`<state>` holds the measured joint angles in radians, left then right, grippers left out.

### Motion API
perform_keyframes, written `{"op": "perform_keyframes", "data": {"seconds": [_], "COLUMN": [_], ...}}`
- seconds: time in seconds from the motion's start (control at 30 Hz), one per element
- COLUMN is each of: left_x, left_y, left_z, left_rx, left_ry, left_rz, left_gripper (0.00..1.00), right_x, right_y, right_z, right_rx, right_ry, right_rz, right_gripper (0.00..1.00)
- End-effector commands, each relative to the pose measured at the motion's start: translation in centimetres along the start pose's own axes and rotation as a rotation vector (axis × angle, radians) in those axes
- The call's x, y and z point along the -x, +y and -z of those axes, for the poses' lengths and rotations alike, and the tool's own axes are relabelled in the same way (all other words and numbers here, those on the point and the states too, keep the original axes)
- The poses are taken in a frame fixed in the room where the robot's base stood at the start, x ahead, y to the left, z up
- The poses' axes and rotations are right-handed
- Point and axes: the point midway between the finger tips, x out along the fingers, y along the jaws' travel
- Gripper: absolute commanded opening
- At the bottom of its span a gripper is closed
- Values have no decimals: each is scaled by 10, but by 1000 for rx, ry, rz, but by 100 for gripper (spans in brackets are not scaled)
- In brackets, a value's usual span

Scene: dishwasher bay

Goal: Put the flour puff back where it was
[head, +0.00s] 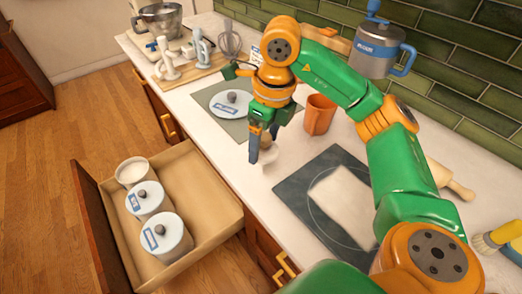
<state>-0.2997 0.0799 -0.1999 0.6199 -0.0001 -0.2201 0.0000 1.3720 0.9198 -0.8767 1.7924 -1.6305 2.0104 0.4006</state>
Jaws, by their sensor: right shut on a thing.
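My right gripper (262,148) points down over the front part of the counter. It is shut on a small pale thing, which looks like the flour puff (269,155) and is partly hidden by the fingers. A white lid with a dark knob and blue label (225,107) lies on a grey-green mat (238,130) left of the gripper. In the open drawer (225,211) stand an open white canister (131,172) with pale contents and two lidded white canisters (147,206) (170,246). My left gripper is not in view.
An orange cup (318,115) stands right of the gripper. A dark board (299,190) with a pale slab (343,199) lies farther right. The drawer's right side is clear.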

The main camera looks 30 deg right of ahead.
Motion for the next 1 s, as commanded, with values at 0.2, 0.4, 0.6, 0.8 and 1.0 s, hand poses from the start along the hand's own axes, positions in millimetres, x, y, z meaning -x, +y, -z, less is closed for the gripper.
{"op": "perform_keyframes", "data": {"seconds": [0.2, 0.4, 0.6, 0.8, 1.0], "left_x": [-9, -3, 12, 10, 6], "left_y": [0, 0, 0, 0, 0], "left_z": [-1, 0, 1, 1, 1], "left_rx": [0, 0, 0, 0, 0], "left_ry": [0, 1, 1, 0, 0], "left_rz": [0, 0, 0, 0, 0], "left_gripper": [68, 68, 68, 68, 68], "right_x": [-43, -62, -94, -100, -104], "right_y": [-33, -49, -53, -53, -53], "right_z": [-16, -24, -22, -22, -21], "right_rx": [-3, -2, 2, 2, 1], "right_ry": [4, 3, 5, 0, 0], "right_rz": [-5, -2, -1, 1, 1], "right_gripper": [28, 28, 28, 28, 83]}}
